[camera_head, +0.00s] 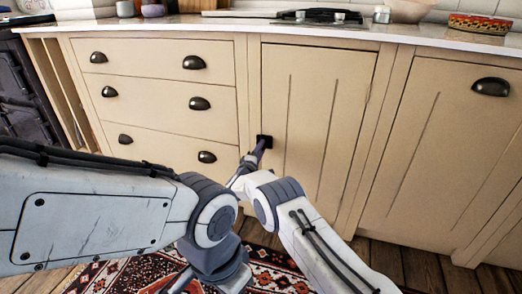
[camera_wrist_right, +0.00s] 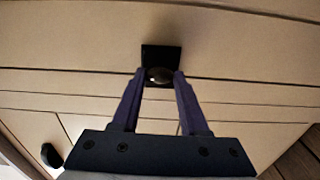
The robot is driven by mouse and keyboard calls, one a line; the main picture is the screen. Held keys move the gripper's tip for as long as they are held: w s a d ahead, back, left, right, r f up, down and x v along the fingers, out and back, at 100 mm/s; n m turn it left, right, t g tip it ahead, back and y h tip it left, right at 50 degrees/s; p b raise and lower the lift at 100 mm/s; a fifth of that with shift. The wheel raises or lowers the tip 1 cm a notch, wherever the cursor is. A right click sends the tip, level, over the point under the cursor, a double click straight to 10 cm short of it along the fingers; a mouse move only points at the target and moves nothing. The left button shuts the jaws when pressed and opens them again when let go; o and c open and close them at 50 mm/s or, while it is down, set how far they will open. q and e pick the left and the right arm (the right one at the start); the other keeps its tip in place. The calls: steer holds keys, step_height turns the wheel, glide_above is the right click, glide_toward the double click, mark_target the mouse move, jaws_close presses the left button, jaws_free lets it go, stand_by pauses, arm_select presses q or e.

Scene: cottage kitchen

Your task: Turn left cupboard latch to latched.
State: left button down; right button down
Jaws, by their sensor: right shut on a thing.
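I cannot tell which way the latch is turned. My left arm crosses the lower left; its fingers do not show.
Drawers with black cup handles (camera_head: 200,103) are left of the door. Another cupboard door (camera_head: 450,140) with a cup handle is at the right. The worktop (camera_head: 230,24) runs above, with a hob (camera_head: 320,16). A patterned rug (camera_head: 120,275) lies on the wooden floor.

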stand_by(0.4)
steer(key=shift+c, duration=2.1)
jaws_free()
steer(key=p+v, duration=0.5)
steer(key=v, duration=0.5)
steer(key=shift+s, duration=0.25)
